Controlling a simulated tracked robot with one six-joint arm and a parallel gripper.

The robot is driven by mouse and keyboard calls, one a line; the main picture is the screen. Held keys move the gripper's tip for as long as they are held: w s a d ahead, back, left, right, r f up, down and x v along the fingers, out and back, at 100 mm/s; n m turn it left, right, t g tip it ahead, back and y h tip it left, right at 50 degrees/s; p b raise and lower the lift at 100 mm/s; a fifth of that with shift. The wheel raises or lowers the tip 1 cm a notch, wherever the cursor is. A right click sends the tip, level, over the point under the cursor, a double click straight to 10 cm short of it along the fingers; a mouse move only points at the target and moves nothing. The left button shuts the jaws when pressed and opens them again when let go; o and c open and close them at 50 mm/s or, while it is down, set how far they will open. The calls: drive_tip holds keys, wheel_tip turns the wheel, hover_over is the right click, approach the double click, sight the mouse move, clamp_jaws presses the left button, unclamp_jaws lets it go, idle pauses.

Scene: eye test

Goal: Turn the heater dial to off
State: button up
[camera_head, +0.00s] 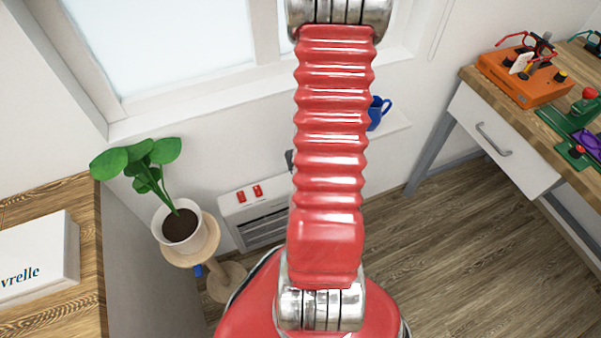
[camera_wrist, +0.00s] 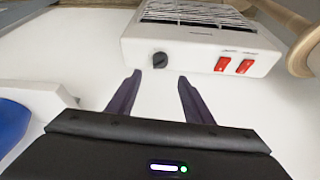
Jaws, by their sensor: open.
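The white heater (camera_head: 240,212) stands against the wall in the head view, partly hidden behind my red arm. It fills the top of the wrist view (camera_wrist: 190,42), where its grille is at the top edge. Its dark round dial (camera_wrist: 160,60) shows on the panel left of two red switches (camera_wrist: 233,66). The dial's setting is too small to read. My gripper (camera_wrist: 159,78) is open and empty, its two dark fingers apart. The dial appears between and just beyond the fingertips, and I see no contact. In the head view my arm hides the dial.
A potted plant (camera_head: 181,228) stands on a wooden stand (camera_head: 227,280) left of the heater. A blue mug (camera_head: 376,113) sits on a white ledge (camera_head: 396,124). A desk (camera_head: 505,150) bears an orange box (camera_head: 522,78). Floor right of my arm is clear.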

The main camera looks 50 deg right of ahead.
drive_tip(key=shift+x, duration=5.55)
